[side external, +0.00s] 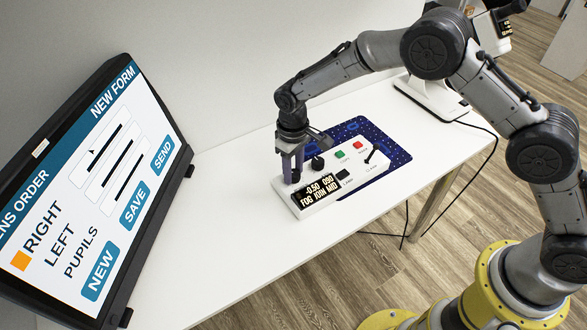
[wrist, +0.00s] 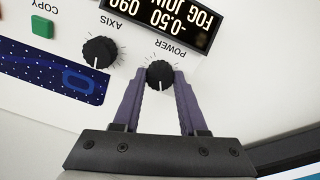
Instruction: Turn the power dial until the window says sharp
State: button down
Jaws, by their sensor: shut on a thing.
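The power dial (wrist: 159,72) is a small black knob labelled POWER on the white control box (side external: 302,210). My gripper (wrist: 160,76) is shut on it, one purple finger on each side. The dial's white mark points towards my gripper's palm in the wrist view. In the side view my gripper (side external: 291,177) reaches down onto the box's left end and mostly hides the dial. The window (side external: 318,190) is dark with pale letters: "-0.50 090" above "FOG JOIN MID". In the wrist view the window (wrist: 165,17) is upside down and partly cut off.
The black axis dial (wrist: 100,52) sits close beside the power dial. A green button (side external: 340,154), a red button (side external: 358,145) and a lever (side external: 372,155) are further along. A large screen (side external: 95,185) stands at left. The table's front left (side external: 215,255) is clear.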

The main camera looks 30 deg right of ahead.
aim_at(293, 173)
jog(key=n, duration=0.5)
jog(key=shift+n, duration=0.3)
jog(key=n, duration=0.5)
jog(key=shift+n, duration=0.3)
jog(key=shift+c, duration=2.2)
grip_release()
jog(key=shift+r, duration=0.1)
notch_tip(293, 173, up, 14)
